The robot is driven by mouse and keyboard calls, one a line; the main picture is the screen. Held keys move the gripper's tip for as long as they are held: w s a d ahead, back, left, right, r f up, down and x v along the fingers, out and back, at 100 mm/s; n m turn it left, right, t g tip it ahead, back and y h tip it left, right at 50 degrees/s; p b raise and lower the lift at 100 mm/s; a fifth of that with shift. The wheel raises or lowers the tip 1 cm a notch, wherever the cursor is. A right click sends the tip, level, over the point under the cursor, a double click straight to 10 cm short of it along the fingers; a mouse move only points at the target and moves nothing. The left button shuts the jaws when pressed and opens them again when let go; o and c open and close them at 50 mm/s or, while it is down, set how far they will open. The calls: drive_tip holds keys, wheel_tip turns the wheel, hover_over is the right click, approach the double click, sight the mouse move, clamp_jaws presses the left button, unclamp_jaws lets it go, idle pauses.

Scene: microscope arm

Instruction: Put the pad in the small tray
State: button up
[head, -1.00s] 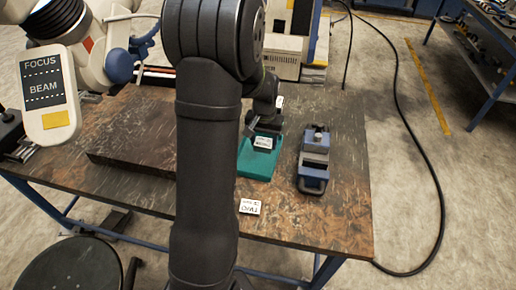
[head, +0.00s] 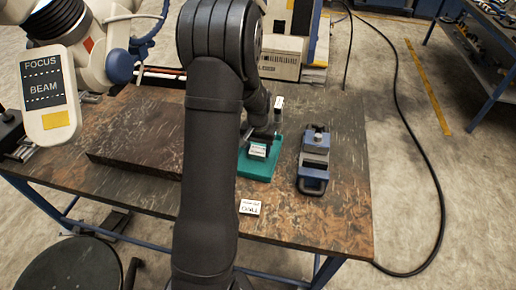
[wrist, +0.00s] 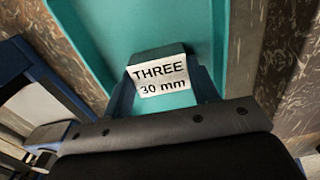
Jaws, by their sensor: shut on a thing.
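The pad (wrist: 158,77) is a small block with a white label reading "THREE 30 mm". It also shows in the head view (head: 258,150), over the small teal tray (head: 246,170). My gripper (wrist: 163,88) is shut on it, with a dark blue finger at each side. In the head view my gripper (head: 259,139) is partly hidden by my arm. The tray's teal floor and right wall fill much of the wrist view (wrist: 110,25). I cannot tell whether the pad touches the tray floor.
Another white-labelled block (head: 250,207) lies on the table (head: 330,230) in front of the tray. A blue and grey clamp-like device (head: 314,160) stands right of the tray. A raised dark slab (head: 140,140) lies to the left.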

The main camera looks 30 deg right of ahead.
sight(258, 151)
drive_tip(key=o, duration=1.5)
drive_tip(key=shift+c, duration=0.2)
wheel_tip(258, 151, up, 12)
drive_tip(key=shift+r, duration=0.15)
wheel_tip(258, 151, down, 12)
drive_tip(key=shift+f, duration=0.1)
drive_tip(key=shift+r, duration=1.65)
